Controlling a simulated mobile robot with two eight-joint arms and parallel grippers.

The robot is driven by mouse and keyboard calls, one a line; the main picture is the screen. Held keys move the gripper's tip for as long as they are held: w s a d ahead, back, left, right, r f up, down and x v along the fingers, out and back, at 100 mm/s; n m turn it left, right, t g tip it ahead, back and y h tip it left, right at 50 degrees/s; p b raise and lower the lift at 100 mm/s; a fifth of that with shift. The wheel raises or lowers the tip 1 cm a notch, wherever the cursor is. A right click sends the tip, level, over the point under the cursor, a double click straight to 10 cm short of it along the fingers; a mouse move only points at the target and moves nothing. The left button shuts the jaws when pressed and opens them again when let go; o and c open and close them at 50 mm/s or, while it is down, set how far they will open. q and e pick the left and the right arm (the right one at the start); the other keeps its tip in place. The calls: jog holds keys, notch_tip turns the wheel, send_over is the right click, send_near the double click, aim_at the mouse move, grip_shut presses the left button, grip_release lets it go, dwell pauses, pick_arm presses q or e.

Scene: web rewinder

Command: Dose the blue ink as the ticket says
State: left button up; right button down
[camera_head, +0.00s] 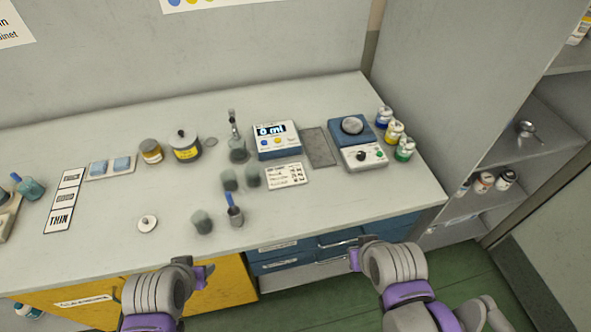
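A small bottle with a blue band (383,116), likely the blue ink, stands at the back right of the bench, beside the blue stirrer-like machine. A white printed card (285,176), possibly the ticket, lies mid-bench; its text is too small to read. Behind it a blue-and-white dosing unit (277,141) shows "0 ml" and has coloured buttons. My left gripper (204,276) is in front of the bench edge, above the yellow cabinet. My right gripper (356,259) is in front of the blue drawers. Both are apart from every object; their finger gaps are unclear.
Yellow (395,132) and green (404,149) bottles stand by the blue machine (352,140). Dark cups (229,179) and a blue-handled tool in a cup (235,212) stand mid-bench. A lidded pot (184,146) is behind. The front right bench is clear; an open cabinet (520,150) borders it.

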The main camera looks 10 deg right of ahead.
pick_arm(q)
grip_shut()
dwell(0.3)
dwell(1.6)
